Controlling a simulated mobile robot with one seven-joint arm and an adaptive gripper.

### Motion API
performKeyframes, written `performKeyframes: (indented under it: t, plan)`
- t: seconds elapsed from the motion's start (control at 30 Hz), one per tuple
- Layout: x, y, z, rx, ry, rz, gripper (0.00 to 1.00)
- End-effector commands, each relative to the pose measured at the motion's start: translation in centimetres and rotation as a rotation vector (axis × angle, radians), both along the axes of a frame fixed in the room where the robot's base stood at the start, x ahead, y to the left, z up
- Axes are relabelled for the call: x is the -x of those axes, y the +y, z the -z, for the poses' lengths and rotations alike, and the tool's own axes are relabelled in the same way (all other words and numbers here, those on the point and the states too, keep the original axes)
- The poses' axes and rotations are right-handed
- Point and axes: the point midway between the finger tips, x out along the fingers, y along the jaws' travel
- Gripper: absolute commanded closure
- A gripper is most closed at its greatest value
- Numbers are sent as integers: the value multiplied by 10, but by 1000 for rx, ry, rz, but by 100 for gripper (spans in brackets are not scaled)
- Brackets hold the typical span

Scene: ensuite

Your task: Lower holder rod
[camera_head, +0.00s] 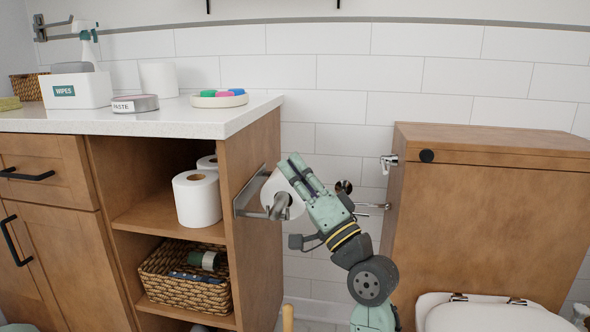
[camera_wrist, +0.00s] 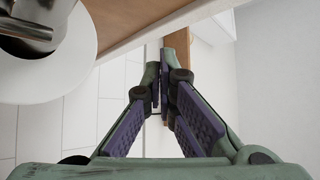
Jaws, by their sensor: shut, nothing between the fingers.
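The metal holder rod (camera_head: 281,205) is on a wall plate on the cabinet's side panel, with a white paper roll (camera_head: 270,188) around it. The rod's end is bare in front of the roll. In the wrist view the roll (camera_wrist: 60,65) and the metal rod (camera_wrist: 25,32) show at the upper left, cut off by the frame. My gripper (camera_head: 288,165) is beside the roll, in front of part of it in the head view. Its fingertips (camera_wrist: 160,78) meet with nothing between them and point past the roll. I cannot tell whether my gripper touches the roll.
The wooden cabinet (camera_head: 253,170) with a white countertop (camera_head: 150,118) stands at the left, holding spare rolls (camera_head: 197,200) and a wicker basket (camera_head: 185,285). A wooden toilet tank enclosure (camera_head: 490,210) with a chrome lever (camera_head: 389,162) stands close at the right. The tiled wall is behind.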

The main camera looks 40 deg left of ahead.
Motion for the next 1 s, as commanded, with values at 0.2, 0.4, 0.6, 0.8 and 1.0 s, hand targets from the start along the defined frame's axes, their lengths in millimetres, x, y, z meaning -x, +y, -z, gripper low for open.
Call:
performKeyframes:
  t: [0.2, 0.4, 0.6, 0.8, 1.0]
  plan:
    - [0, 0, -4, -1, -2, 1, 100]
    - [1, 0, -36, -3, -6, 1, 100]
    - [1, 0, -74, -2, -5, 1, 100]
    - [0, 0, -96, 0, -2, -1, 100]
    - [0, 0, -100, 0, 1, -1, 100]
